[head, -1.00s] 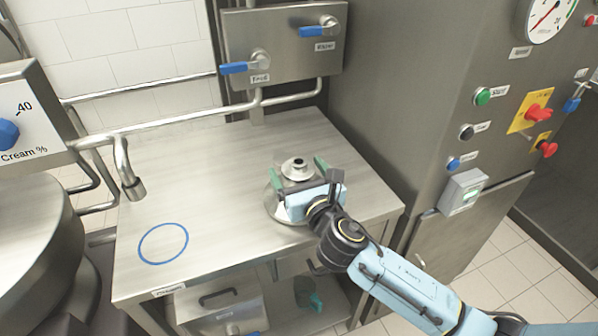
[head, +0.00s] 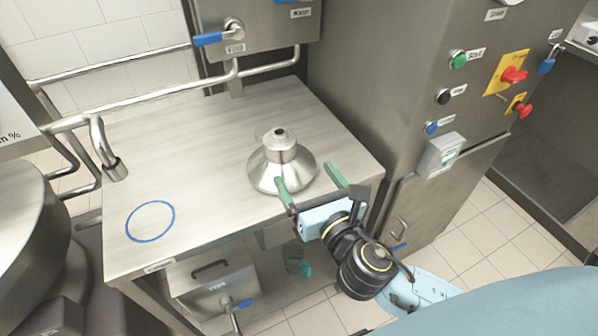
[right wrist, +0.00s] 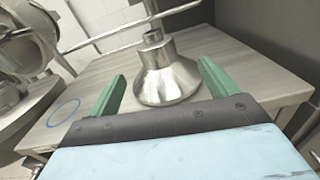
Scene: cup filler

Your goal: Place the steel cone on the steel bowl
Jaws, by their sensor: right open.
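The shiny steel cone (head: 282,170) stands upright on the steel table, with a wide flared base, a narrower collar and a small dark-topped neck. It also shows in the right wrist view (right wrist: 166,78). I cannot make out a separate steel bowl; whether one lies under the cone as part of this stack I cannot tell. My right gripper (head: 305,174) is open and empty in front of the cone, at the table's front right. Its green fingers point toward the cone, and the right wrist view shows the cone between them, beyond the palm. My left gripper is not in view.
The steel table (head: 190,150) is clear on its left half, with a blue ring (head: 151,202) marked on it. A bent pipe spout (head: 108,155) hangs at the left edge beside a large round vessel (head: 25,215). A control cabinet (head: 400,100) stands at the right.

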